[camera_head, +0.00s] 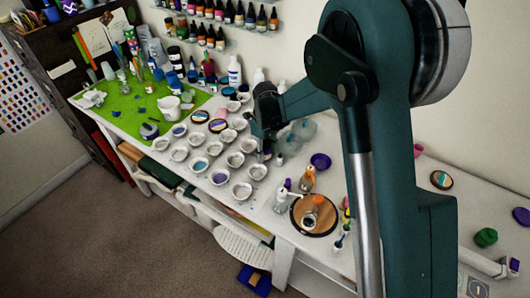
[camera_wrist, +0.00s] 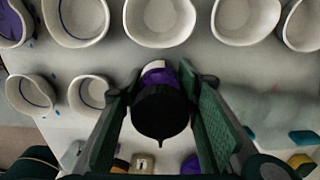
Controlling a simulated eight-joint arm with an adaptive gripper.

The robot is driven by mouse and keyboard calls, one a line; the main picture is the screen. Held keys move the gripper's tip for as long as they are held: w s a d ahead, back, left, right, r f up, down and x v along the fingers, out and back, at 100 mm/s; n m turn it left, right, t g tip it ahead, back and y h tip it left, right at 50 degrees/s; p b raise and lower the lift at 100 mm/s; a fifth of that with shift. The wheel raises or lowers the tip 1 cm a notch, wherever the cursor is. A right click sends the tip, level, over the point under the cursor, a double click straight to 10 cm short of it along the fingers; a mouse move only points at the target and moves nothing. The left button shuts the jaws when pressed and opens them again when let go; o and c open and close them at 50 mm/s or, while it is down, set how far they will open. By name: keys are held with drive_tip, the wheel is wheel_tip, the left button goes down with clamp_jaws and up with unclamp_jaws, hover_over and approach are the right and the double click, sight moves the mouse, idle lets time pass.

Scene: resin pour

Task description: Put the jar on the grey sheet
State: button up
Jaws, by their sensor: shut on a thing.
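My gripper (camera_head: 266,138) is over the white table among the cups. In the wrist view my gripper (camera_wrist: 163,110) is shut on a small container (camera_wrist: 160,108) with a dark pointed top and a purple and white part beyond it. The container stands between the two green finger pads, seen from above. I cannot tell whether it is the jar, or whether it touches the table. In the head view it is too small and covered to make out. No sheet is clearly grey; a pale grey-green patch (camera_wrist: 268,105) lies right of the gripper in the wrist view.
Several white cups (camera_head: 214,148) crowd the table left of my gripper, some with coloured resin. A green mat (camera_head: 150,103) with supplies lies farther left. A round wooden board (camera_head: 328,226) with a bottle (camera_head: 313,212) is near the front edge. A purple dish (camera_head: 320,161) is to the right.

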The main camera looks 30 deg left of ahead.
drive_tip(key=shift+f, duration=0.15)
drive_tip(key=o, duration=0.6)
drive_tip(key=shift+r, duration=0.25)
wheel_tip(320, 180, up, 12)
drive_tip(key=shift+f, duration=0.1)
idle(0.7)
idle(0.3)
